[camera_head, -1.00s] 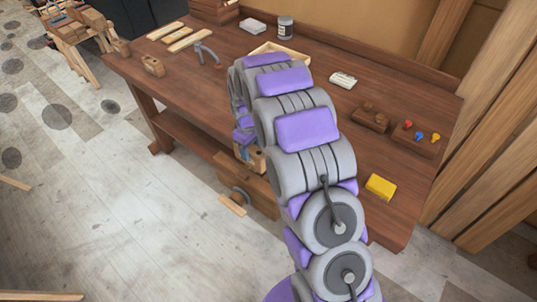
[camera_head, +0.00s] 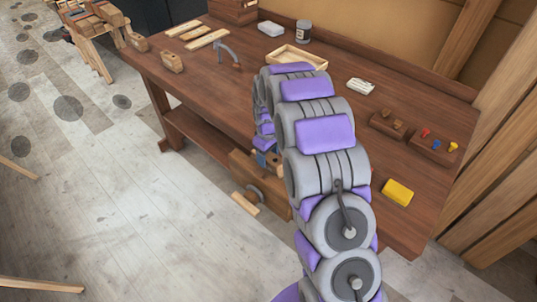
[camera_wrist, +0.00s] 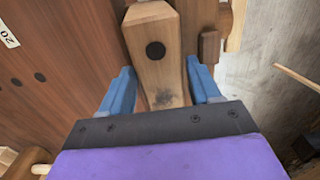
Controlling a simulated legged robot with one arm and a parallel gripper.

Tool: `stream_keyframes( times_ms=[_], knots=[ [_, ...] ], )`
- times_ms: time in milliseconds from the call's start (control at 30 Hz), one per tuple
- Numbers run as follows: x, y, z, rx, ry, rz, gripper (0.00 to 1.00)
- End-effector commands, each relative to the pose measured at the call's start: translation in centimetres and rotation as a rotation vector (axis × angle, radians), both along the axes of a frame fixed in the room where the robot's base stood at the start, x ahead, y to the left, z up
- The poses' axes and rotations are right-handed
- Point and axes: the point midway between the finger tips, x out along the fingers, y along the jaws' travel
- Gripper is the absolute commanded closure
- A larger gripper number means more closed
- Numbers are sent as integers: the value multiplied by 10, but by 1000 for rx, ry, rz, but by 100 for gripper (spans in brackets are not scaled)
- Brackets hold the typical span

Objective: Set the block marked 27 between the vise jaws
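In the wrist view my gripper (camera_wrist: 163,88) has two blue fingers close against both sides of a waisted wooden block (camera_wrist: 157,50) with a dark round spot. No number shows on the block's visible face, so I cannot tell if it is marked 27. In the head view my arm hides most of the gripper; part of the held block (camera_head: 273,158) shows at the bench's front edge. The wooden vise (camera_head: 262,182) is on the bench front, below the gripper, with its jaws largely hidden. I cannot tell whether the block is between the jaws.
A grey can (camera_head: 303,31) stands at the back.

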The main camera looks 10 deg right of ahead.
Motion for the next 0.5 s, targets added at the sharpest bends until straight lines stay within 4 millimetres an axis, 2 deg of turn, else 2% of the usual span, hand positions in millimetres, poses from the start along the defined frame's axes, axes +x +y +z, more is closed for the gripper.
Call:
stream_keyframes(
  times_ms=[33,167,500],
  knots=[
    [0,-1,0,1,0,-2,33],
    [0,-6,0,5,0,-2,22],
    [0,0,4,1,-1,-1,22]
  ],
)
